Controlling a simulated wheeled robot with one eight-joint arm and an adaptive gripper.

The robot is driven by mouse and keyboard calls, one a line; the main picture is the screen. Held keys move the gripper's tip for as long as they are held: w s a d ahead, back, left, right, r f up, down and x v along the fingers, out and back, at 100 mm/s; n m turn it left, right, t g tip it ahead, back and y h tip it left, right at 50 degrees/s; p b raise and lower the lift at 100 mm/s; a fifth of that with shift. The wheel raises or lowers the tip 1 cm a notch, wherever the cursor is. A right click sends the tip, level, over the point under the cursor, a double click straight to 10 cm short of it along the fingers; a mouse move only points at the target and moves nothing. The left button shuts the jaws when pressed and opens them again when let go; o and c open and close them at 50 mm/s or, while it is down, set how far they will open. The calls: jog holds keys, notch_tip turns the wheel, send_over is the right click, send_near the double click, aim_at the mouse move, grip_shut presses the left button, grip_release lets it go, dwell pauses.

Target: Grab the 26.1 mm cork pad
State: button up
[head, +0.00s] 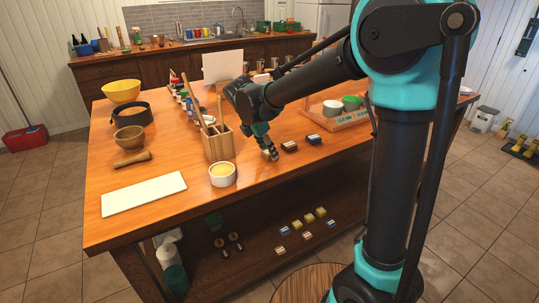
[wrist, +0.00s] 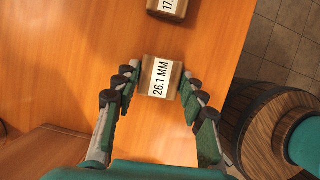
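The cork pad (wrist: 161,78) is a small brown block with a white label reading "26.1 MM". In the wrist view it sits on the orange wooden table between the fingertips of my gripper (wrist: 160,86). The fingers are spread, one to each side of the pad, with a narrow gap at the left; I cannot tell if the right finger touches it. In the head view my gripper (head: 269,152) points down near the table's front edge and mostly hides the pad.
Another labelled block (wrist: 167,8), reading "17.", lies beyond the pad. In the head view two dark blocks (head: 289,146) (head: 314,139) lie to the right of my gripper. A white bowl (head: 222,174) and wooden utensil holder (head: 218,144) stand left. The table edge (wrist: 232,75) is close by.

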jog(key=shift+c, duration=1.4)
